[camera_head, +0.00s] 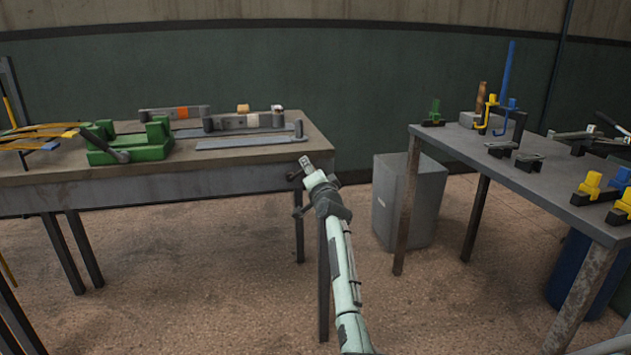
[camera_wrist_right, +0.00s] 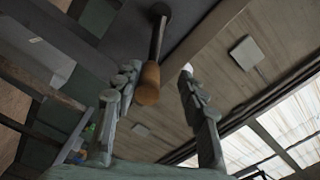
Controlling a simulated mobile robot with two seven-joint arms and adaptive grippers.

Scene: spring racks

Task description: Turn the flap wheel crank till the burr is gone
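My right gripper (camera_head: 307,168) reaches up from the bottom middle to the right end of the left bench in the head view. The right wrist view shows its two fingers (camera_wrist_right: 160,72) apart. An orange-brown crank handle (camera_wrist_right: 148,84) on a dark arm (camera_wrist_right: 158,38) lies between them in that picture, nearer the left finger. Whether a finger touches it I cannot tell. The crank is not distinguishable in the head view. I cannot make out the flap wheel or the burr. My left gripper is not in view.
The left bench (camera_head: 240,165) carries a green clamp-like fixture (camera_head: 130,142), grey bars (camera_head: 245,143) and yellow strips (camera_head: 35,132). A grey bin (camera_head: 410,200) stands between the benches. The right bench (camera_head: 540,185) holds several small yellow and black fixtures. Brown floor (camera_head: 200,270) is open in front.

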